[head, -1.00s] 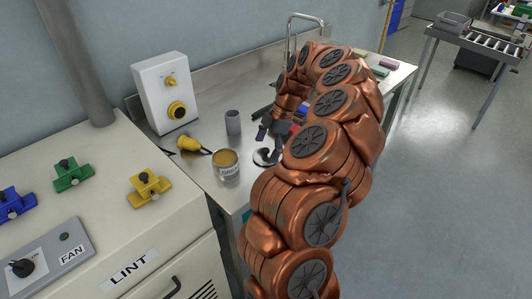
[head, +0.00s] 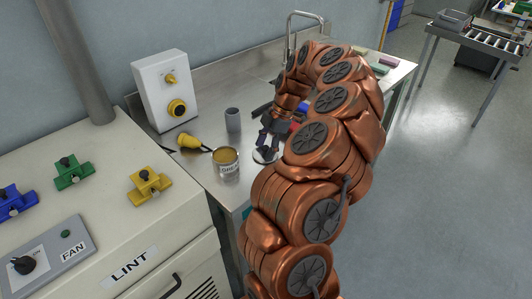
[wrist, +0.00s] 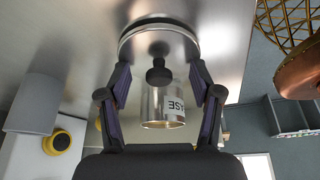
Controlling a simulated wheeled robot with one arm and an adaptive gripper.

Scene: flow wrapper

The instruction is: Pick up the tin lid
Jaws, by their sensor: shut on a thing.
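The tin lid (head: 259,157) is a round metal disc low on the bench, right of the open grease tin (head: 227,170). My gripper (head: 266,148) is down at the lid and covers part of it. In the wrist view the lid (wrist: 158,27) shows as a shiny disc with a black knob (wrist: 159,74). My gripper's two fingers (wrist: 159,70) stand at opposite sides of its rim, shut on it. The tin (wrist: 163,104) appears beyond the knob, with its label upside down. I cannot tell whether the lid touches the bench.
A grey cup (head: 233,121) and a yellow plug-like object (head: 189,141) stand left of my gripper. A white box with a yellow knob (head: 177,107) stands at the wall. A tap (head: 291,35) rises behind my arm. The LINT cabinet (head: 105,235) is at the left.

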